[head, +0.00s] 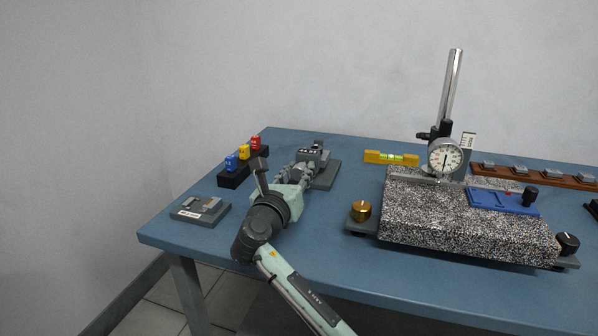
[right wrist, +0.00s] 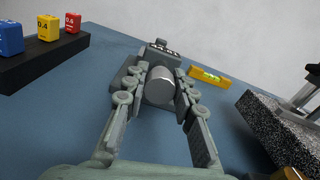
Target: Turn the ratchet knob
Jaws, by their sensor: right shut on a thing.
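The ratchet knob (right wrist: 160,88) is a short grey cylinder with a bright metal band, seen nearly end-on in the right wrist view. It sits at the front of a dark grey device (head: 326,174) with a row of small digit windows on top (right wrist: 162,47). My right gripper (head: 306,166) reaches over the table to this device, its fingers on both sides of the knob and shut on it. In the head view the gripper hides the knob. My left gripper is not in view.
Blue, yellow and red numbered blocks (head: 244,153) stand on a black rack left of my right gripper. A small grey plate (head: 201,210) lies near the table's left corner. A yellow level (head: 391,157) and a speckled granite slab (head: 450,225) with a dial gauge (head: 444,156) are to the right.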

